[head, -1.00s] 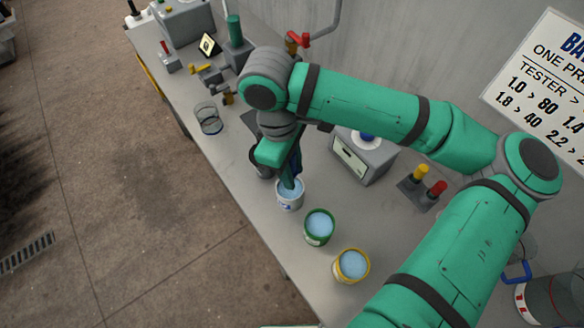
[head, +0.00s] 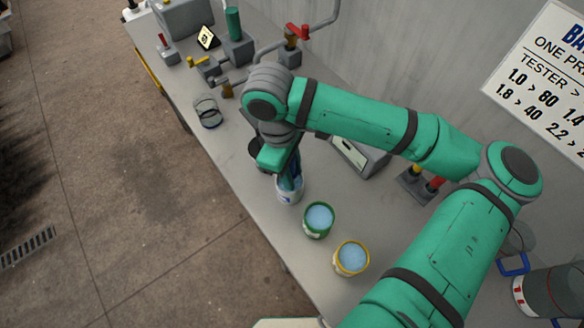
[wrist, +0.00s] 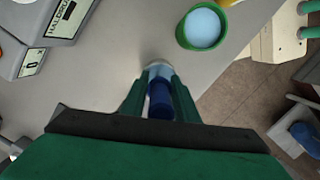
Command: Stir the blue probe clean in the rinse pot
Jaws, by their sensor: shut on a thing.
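My gripper (head: 291,176) points down over the white pot with a blue mark (head: 288,197), the nearest pot to it. It is shut on the blue probe (wrist: 160,100), which shows between the green fingers in the wrist view. The probe's lower end is at the mouth of the white pot (wrist: 158,67); how deep it reaches is hidden by the fingers. A green pot (head: 317,234) and a yellow pot (head: 337,268), each with pale blue liquid, stand in a row beside the white one. The green pot also shows in the wrist view (wrist: 181,38).
A grey box with a display (head: 360,155) stands behind the pots, partly covered by my arm. The bench's front edge is close to the pots.

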